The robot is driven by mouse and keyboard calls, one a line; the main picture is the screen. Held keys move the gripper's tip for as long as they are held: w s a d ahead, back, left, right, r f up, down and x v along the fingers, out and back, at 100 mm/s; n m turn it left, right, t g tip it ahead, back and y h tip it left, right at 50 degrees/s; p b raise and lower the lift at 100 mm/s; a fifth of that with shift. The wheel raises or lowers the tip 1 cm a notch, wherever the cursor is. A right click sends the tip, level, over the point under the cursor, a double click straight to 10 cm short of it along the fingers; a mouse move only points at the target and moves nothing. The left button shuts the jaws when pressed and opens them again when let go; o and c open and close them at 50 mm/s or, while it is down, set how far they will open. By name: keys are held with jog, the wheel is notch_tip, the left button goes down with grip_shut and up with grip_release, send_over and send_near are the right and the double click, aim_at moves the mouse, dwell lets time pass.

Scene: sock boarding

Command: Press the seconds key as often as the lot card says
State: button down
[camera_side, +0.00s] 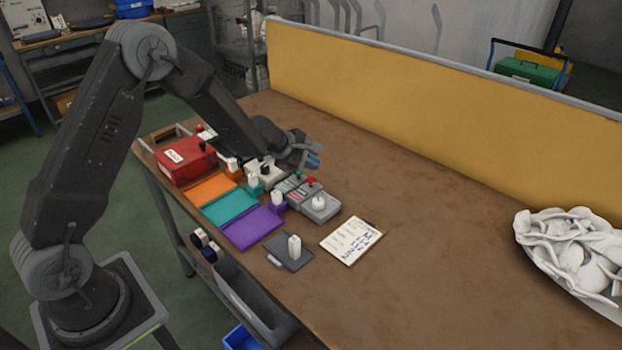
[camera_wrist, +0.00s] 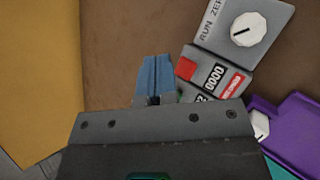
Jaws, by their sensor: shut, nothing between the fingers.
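My gripper (camera_side: 313,161) is shut and empty, with blue fingertips. It hovers over the table, just behind the row of small devices. In the wrist view the closed fingertips (camera_wrist: 156,72) point at bare brown table, left of a counter box (camera_wrist: 211,76). That box has a red key (camera_wrist: 187,68), a dark display with zeros and a red label too small to read. I cannot tell which key is the seconds key. The lot card, seemingly the clipboard (camera_side: 352,241), lies at the front right of the devices; its handwriting is not legible.
A grey box with a white knob (camera_side: 319,203) stands beside the counters. Orange, teal and purple mats (camera_side: 251,228) lie in front, with a red box (camera_side: 186,161) at left. A dark plate (camera_side: 284,257) holds a white post. A bowl of white cloth (camera_side: 570,250) is at right. Mid-table is clear.

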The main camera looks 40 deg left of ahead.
aim_at(311, 180)
jog(key=shift+f, duration=0.8)
jog(key=shift+f, duration=0.1)
dwell(1.4)
jog(key=shift+f, duration=0.3)
jog(key=shift+f, duration=0.7)
dwell(0.8)
jog(key=shift+r, duration=1.1)
jog(key=shift+r, duration=2.55)
